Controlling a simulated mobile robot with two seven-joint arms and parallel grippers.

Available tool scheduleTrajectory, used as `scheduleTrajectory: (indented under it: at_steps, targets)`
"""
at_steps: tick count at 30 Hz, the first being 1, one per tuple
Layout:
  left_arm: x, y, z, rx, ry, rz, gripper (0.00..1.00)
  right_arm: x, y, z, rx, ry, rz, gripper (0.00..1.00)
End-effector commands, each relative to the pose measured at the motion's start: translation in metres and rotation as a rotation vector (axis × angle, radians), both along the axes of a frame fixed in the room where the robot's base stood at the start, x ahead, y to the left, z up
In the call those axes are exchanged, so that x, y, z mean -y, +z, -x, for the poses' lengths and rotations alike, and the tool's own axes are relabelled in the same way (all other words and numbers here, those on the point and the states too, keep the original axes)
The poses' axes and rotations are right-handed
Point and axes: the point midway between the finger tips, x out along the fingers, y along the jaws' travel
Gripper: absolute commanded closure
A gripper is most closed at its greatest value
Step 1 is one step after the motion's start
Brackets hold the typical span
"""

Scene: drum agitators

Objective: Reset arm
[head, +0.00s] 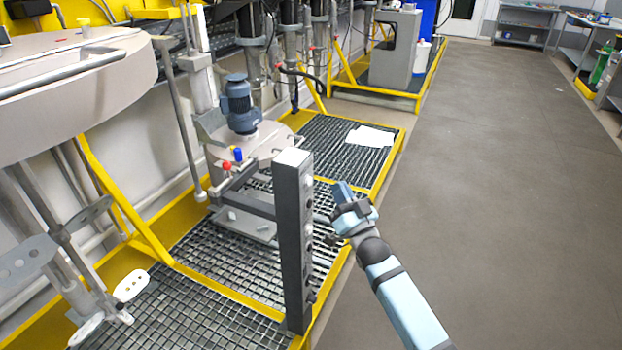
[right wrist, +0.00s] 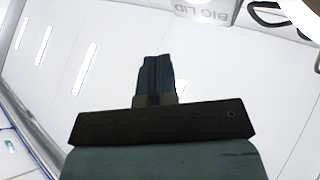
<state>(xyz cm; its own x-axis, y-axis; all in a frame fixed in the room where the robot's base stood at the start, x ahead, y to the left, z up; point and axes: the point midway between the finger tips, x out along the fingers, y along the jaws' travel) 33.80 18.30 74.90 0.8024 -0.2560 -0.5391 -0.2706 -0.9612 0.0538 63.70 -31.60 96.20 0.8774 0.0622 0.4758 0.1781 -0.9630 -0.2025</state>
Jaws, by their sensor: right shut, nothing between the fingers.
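My right arm reaches in from the bottom right of the head view. Its gripper (head: 343,190) is beside the grey control post (head: 292,240), to the right of it, near the edge of the yellow-framed grating. I cannot tell whether it touches the post. In the right wrist view the fingers (right wrist: 155,75) are together, with nothing between them, against a bright white ceiling. My left gripper does not show in either view.
A drum agitator with a blue motor (head: 240,105) stands behind the post on the grating (head: 215,265). A large round lid (head: 70,85) fills the upper left. White sheets (head: 371,137) lie on the far grating. The grey floor (head: 500,200) to the right is clear.

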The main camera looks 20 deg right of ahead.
Motion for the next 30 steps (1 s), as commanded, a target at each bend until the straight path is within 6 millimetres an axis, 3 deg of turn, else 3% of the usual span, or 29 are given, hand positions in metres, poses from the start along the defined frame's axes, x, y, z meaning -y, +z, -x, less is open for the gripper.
scheduleTrajectory:
  at_steps: [4,17,20,25,30]
  targets:
    - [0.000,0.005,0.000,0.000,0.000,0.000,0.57,0.007,0.001,0.008,-0.001,0.000,0.001,1.00]
    - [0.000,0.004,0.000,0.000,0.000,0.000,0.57,0.007,0.000,0.009,0.000,0.001,0.000,1.00]
    - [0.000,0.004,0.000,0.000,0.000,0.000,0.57,0.004,-0.008,0.013,-0.026,0.001,0.006,1.00]
    - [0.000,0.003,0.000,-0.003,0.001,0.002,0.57,-0.020,-0.060,0.048,-0.206,0.009,0.057,1.00]
    - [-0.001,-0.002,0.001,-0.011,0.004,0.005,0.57,-0.056,-0.129,0.114,-0.479,0.041,0.145,1.00]
